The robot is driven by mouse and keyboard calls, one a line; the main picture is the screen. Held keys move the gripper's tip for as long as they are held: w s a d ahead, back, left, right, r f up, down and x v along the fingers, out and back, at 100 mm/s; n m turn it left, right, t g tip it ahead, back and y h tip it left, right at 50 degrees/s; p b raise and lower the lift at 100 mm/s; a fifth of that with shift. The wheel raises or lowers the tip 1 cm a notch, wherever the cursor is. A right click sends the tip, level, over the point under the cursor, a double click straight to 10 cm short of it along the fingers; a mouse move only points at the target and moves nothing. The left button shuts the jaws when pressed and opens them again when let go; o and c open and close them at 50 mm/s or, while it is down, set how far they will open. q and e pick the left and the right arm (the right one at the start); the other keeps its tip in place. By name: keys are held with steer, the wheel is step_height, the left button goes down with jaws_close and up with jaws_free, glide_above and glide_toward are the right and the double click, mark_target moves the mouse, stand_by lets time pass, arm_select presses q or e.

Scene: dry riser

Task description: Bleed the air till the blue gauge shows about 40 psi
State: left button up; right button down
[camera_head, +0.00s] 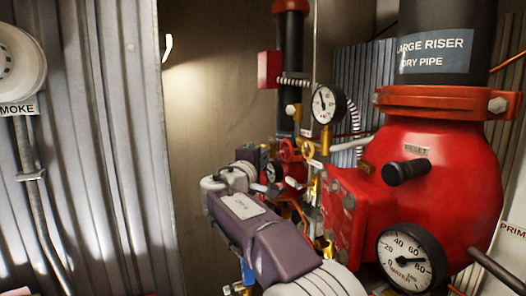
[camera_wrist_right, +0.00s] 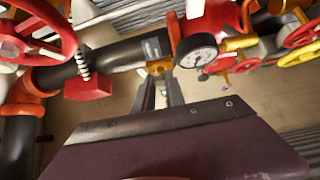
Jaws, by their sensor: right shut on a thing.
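My right gripper (camera_wrist_right: 160,80) reaches in among the small valves and pipes. In the wrist view its two fingers are shut on a small brass fitting (camera_wrist_right: 158,67). In the head view my wrist hides much of that grip. A white-faced gauge with a black rim (camera_head: 324,104) stands above and to the right of the gripper, its needle pointing roughly up; its scale is too small to read. A gauge also shows in the wrist view (camera_wrist_right: 198,55). I cannot tell a blue marking on either. My left gripper is not in view.
A large red valve body (camera_head: 450,185) with a black knob (camera_head: 407,171) fills the right. Its water gauge (camera_head: 405,258) reads near 80. A red box (camera_head: 269,69) is on the back pipe. Corrugated wall and a smoke detector (camera_head: 20,68) are left. Several red and yellow handwheels crowd the wrist view.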

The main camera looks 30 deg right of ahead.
steer(key=shift+r+p, duration=0.4)
steer(key=shift+r, duration=0.15)
steer(key=c, duration=1.4)
jaws_free()
steer(key=shift+f, duration=0.1)
steer(key=b+v, duration=0.4)
steer(key=v, duration=0.4)
steer(key=shift+a, duration=0.45)
steer(key=shift+d+f, duration=0.1)
steer(key=shift+d, duration=0.05)
